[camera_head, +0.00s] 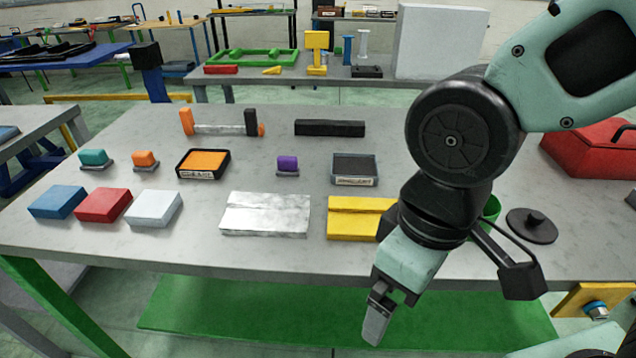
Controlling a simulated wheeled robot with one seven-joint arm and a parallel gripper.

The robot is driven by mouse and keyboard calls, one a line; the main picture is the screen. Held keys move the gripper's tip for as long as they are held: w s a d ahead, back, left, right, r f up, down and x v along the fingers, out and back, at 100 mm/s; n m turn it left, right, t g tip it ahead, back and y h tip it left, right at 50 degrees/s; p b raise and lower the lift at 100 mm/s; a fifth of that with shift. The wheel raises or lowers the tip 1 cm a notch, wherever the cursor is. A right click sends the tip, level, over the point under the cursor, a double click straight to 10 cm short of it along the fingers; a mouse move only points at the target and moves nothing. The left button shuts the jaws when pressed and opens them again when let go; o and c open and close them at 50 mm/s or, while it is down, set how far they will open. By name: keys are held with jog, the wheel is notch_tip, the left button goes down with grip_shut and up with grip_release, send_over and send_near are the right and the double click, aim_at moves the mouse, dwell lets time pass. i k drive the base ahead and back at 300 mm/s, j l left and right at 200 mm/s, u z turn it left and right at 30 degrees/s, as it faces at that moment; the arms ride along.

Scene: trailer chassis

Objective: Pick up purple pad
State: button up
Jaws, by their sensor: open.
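The purple pad (288,164) is a small rounded block on a thin grey base, upright near the middle of the grey table (100,228). It stands between the orange-topped tray and the dark grey-topped tray. My gripper (377,318) is in front of the table's front edge, lower right of the pad and well apart from it. Its fingers point down and hold nothing that I can see. One finger largely hides the other.
An orange-topped tray (204,162) and a dark grey-topped tray (354,168) flank the pad. Silver (266,213) and yellow (352,222) plates lie in front. A black bar (330,128) lies behind. Teal (94,158) and orange (145,159) pads stand left. A red bag (592,150) sits right.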

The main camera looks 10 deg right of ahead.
aim_at(288, 166)
jog(key=i+j+z, duration=0.1)
jog(key=j, duration=0.2)
jog(key=i+j+z, duration=0.1)
jog(key=i+j, duration=0.3)
jog(key=j, duration=0.25)
jog(key=i+j+z, duration=0.15)
jog(key=j, duration=0.2)
jog(key=i+j+z, duration=0.1)
jog(key=j, duration=0.25)
